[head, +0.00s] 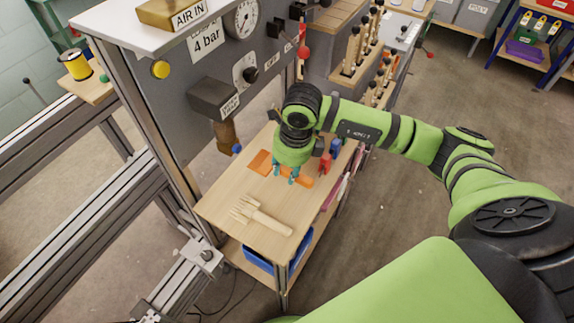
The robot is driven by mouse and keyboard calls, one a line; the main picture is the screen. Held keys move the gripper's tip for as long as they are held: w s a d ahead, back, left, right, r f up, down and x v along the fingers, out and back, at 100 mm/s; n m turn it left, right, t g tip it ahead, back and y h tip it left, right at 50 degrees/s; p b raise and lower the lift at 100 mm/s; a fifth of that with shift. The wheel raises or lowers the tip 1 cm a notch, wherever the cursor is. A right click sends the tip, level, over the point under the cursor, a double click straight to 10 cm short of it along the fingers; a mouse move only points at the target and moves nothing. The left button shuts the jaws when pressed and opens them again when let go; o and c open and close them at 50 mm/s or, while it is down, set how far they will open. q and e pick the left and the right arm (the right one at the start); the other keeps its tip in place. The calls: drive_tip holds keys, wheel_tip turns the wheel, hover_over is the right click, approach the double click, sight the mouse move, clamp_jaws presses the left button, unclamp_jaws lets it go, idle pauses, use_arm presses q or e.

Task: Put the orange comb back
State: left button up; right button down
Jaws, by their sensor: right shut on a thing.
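The orange comb (261,163) shows on both sides of my right gripper (286,175), at or just above the small wooden table (226,196). My right gripper points down with its teal fingertips shut on the comb, and the hand hides the comb's middle. I cannot tell whether the comb touches the table top. My left gripper is not in view.
A pale wooden fork-like tool (262,216) lies near the table's front. Red (325,163) and blue (336,147) pieces stand close by at the right edge. A grey panel (200,125) rises at the left. A rack of wooden-handled tools (350,68) stands behind.

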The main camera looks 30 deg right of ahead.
sight(298, 177)
wheel_tip(298, 177, down, 7)
drive_tip(key=b, duration=0.5)
drive_tip(key=shift+f, duration=0.15)
drive_tip(key=shift+f+b, duration=0.4)
drive_tip(key=shift+f, duration=0.05)
drive_tip(key=shift+f+b, duration=0.35)
drive_tip(key=shift+c, duration=2)
unclamp_jaws()
drive_tip(key=shift+s+d+r+p, duration=0.2)
drive_tip(key=shift+r+p, duration=0.4)
drive_tip(key=shift+r, duration=0.2)
drive_tip(key=shift+s+d+r+p, duration=0.1)
drive_tip(key=shift+s+r+p, duration=0.15)
drive_tip(key=shift+r+p, duration=0.5)
drive_tip(key=shift+s+d+r+p, duration=0.15)
drive_tip(key=shift+r+p, duration=0.3)
drive_tip(key=shift+r, duration=0.45)
drive_tip(key=shift+s+d+r+p, duration=0.1)
drive_tip(key=shift+s+r+p, duration=0.15)
drive_tip(key=shift+r+p, duration=0.35)
drive_tip(key=shift+s+d+r+p, duration=0.1)
drive_tip(key=shift+s+r+p, duration=0.15)
drive_tip(key=shift+r, duration=0.55)
drive_tip(key=shift+s+d+r+p, duration=0.1)
drive_tip(key=shift+s+r+p, duration=0.1)
drive_tip(key=shift+r+p, duration=0.4)
drive_tip(key=shift+r, duration=0.1)
